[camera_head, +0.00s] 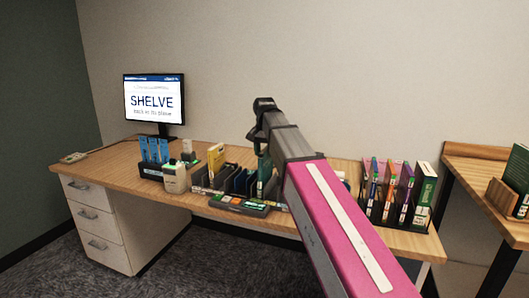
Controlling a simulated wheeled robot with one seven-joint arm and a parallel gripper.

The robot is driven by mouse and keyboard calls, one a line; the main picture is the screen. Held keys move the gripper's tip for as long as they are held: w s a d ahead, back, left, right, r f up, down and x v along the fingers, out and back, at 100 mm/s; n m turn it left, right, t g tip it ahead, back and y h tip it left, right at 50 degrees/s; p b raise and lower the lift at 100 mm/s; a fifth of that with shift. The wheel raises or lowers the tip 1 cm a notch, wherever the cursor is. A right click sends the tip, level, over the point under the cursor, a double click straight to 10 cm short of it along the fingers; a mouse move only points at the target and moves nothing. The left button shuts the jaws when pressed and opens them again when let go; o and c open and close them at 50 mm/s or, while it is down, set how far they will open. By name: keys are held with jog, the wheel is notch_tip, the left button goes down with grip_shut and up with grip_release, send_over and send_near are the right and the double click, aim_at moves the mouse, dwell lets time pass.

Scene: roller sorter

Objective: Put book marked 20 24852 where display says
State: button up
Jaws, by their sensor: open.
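I cannot read the number 20 24852 on any book. Upright books of several colours, including a green one (424,188), fill a dark rack (394,222) at the desk's right end. Blue books (153,150) stand in a dark holder at left. My gripper (259,146) is above mid-desk, partly hidden and small, open, with nothing visible in it.
A pale device (175,180) and a flat dark unit with a green screen (240,205) sit near the desk's front edge. A second table (466,152) at right bears a wooden stand (500,197) with a green book. My arm hides part of the desk. Bare desktop (105,160) shows at left.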

notch_tip(320, 180, up, 11)
jog(key=shift+f, duration=0.1)
dwell(0.4)
